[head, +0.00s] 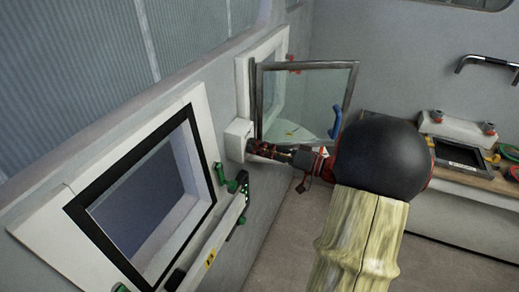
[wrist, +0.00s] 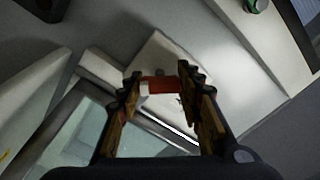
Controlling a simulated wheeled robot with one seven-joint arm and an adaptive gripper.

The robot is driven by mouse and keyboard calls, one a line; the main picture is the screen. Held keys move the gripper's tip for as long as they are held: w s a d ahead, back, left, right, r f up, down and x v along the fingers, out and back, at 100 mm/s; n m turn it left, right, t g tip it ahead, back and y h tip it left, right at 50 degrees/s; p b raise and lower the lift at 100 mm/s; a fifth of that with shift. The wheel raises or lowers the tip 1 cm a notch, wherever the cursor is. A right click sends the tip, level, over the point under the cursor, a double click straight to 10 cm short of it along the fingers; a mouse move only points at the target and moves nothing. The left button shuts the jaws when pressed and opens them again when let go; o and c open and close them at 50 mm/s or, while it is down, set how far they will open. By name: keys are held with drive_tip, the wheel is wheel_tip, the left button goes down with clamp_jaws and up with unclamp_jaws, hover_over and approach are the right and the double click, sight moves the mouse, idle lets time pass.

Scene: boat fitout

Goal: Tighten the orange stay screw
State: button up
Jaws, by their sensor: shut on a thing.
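The orange stay screw (wrist: 160,85) shows in the wrist view as a short orange-red piece with a pale left end. It lies between the two fingers of my gripper (wrist: 158,88), which is shut on it. In the head view my gripper (head: 254,147) reaches left to a white block (head: 237,139) on the wall, below the hinge side of an open framed window (head: 310,100). The fingers hide the screw there. The white block also shows behind the screw in the wrist view (wrist: 158,52). I cannot tell how deep the screw sits.
The open window with a blue handle (head: 337,121) stands out from the wall just above my wrist. A second window (head: 150,195) with green knobs (head: 220,173) and a pale bar (head: 215,240) is at left. A counter (head: 460,178) with fittings is at right.

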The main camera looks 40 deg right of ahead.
drive_tip(key=m+p, duration=0.3)
drive_tip(key=m, duration=0.3)
drive_tip(key=shift+m, duration=0.3)
drive_tip(key=m+p, duration=0.4)
drive_tip(key=m, duration=0.2)
drive_tip(key=shift+p, duration=0.4)
drive_tip(key=m+p, duration=0.3)
drive_tip(key=m, duration=0.1)
drive_tip(key=m+p, duration=0.3)
drive_tip(key=p, duration=0.1)
drive_tip(key=shift+m, duration=0.3)
drive_tip(key=m+p, duration=0.2)
drive_tip(key=m, duration=0.1)
drive_tip(key=shift+p, duration=0.4)
drive_tip(key=shift+a+f+m+p, duration=0.1)
drive_tip(key=shift+f+m+p, duration=0.1)
drive_tip(key=shift+m+p, duration=0.8)
drive_tip(key=shift+m, duration=0.3)
drive_tip(key=shift+s, duration=0.1)
